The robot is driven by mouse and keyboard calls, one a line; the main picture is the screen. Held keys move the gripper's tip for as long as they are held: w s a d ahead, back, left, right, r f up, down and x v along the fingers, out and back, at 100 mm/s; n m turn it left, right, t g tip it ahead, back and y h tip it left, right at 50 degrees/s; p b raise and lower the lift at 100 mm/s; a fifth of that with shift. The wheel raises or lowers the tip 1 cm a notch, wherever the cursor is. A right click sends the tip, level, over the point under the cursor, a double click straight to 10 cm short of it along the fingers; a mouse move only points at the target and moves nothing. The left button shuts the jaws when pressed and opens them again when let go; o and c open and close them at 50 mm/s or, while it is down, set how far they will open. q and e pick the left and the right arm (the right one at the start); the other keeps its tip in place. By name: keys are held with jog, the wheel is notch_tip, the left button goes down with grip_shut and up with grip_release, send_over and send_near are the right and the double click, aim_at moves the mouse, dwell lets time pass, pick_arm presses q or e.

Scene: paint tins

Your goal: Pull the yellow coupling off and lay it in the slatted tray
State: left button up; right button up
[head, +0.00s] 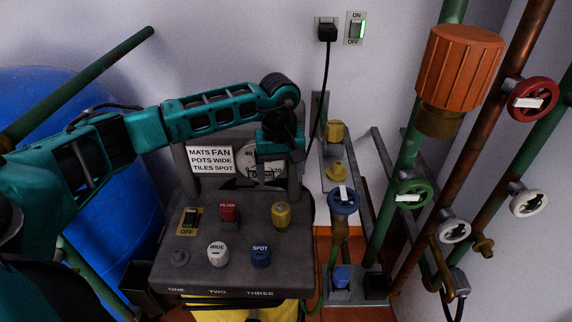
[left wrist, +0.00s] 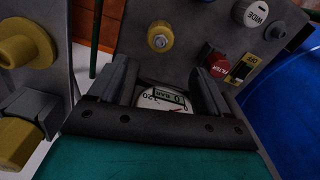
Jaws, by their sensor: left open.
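A yellow coupling (head: 281,215) sits on the sloping grey panel, right of the red FILTER knob; it also shows in the left wrist view (left wrist: 160,36). Other yellow fittings, an upper one (head: 335,131) and a lower one (head: 336,172), are on the wall rail, so which one is meant is not certain. My left gripper (head: 268,167) is open and empty in front of the round gauge, behind and above the panel's yellow coupling and apart from it. The gauge (left wrist: 165,97) shows between its fingers. I cannot make out a slatted tray. My right gripper is not in view.
The panel also carries the FILTER knob (head: 229,211), white WIDE knob (head: 217,253), blue SPOT knob (head: 261,256) and a switch (head: 189,219). Pipes with handwheels, one red (head: 531,101) and one green (head: 411,193), crowd the right. A blue drum (head: 60,100) stands left.

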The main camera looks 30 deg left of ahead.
aim_at(281, 207)
pick_arm(q)
notch_tip(281, 207, down, 11)
jog(key=shift+s+d+r+b, duration=0.1)
jog(key=shift+r+b, duration=0.1)
jog(key=shift+b, duration=0.6)
jog(key=shift+f, duration=0.65)
jog(key=shift+r, duration=0.1)
jog(key=c, duration=1.3)
